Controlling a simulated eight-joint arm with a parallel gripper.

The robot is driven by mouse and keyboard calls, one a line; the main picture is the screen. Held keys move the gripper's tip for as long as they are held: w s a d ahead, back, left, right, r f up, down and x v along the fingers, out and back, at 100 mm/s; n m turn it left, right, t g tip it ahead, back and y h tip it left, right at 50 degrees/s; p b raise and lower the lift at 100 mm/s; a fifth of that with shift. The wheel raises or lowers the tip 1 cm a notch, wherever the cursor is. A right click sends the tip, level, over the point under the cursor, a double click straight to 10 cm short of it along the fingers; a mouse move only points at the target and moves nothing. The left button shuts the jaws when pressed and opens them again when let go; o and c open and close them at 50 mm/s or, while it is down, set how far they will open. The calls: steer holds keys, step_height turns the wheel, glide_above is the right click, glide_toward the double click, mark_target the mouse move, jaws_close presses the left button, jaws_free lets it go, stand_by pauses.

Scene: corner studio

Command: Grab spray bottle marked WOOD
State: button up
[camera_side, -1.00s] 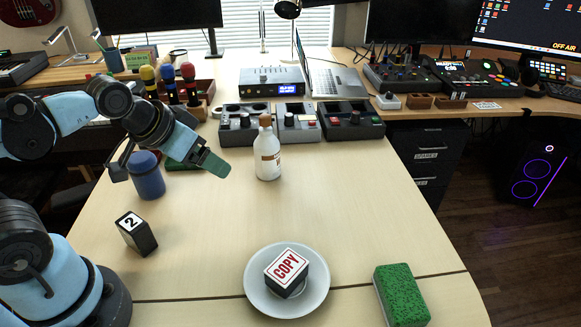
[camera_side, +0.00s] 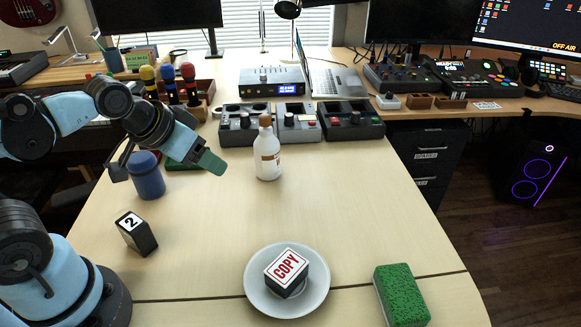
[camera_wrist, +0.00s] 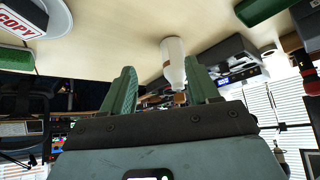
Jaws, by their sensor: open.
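A white bottle (camera_side: 268,160) with a brown cap and brown label stands upright near the middle of the table. Its label is too small to read, so I cannot confirm the word WOOD. My gripper (camera_side: 208,160) hangs to the left of the bottle, apart from it, with a green fingertip angled down to the right. In the wrist view my gripper (camera_wrist: 160,72) is open and empty, its two green fingers spread. There the bottle (camera_wrist: 173,55) shows beyond the fingers, nearer the right one, appearing upside down.
A blue cylinder (camera_side: 147,182) stands below my gripper. A black block marked 2 (camera_side: 136,236) stands at left. A COPY block (camera_side: 289,268) sits on a white plate (camera_side: 256,294). A green sponge (camera_side: 401,293) lies front right. Grey consoles (camera_side: 352,131) line the back. The table right of the bottle is clear.

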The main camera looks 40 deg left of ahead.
steer(key=w+a+r+n+t+h, duration=0.15)
steer(key=w+a+n+h, duration=0.35)
steer(key=n, duration=1)
steer(key=w+a+n+t+h, duration=0.3)
steer(key=w+n, duration=0.3)
steer(key=n, duration=0.8)
glide_above(267, 152)
steer(key=w+a, duration=0.1)
steer(key=w, duration=0.3)
steer(key=shift+s+a+f, duration=0.1)
steer(key=shift+f, duration=1.05)
steer(key=shift+s+f, duration=0.1)
steer(key=shift+f, duration=1.05)
jaws_close()
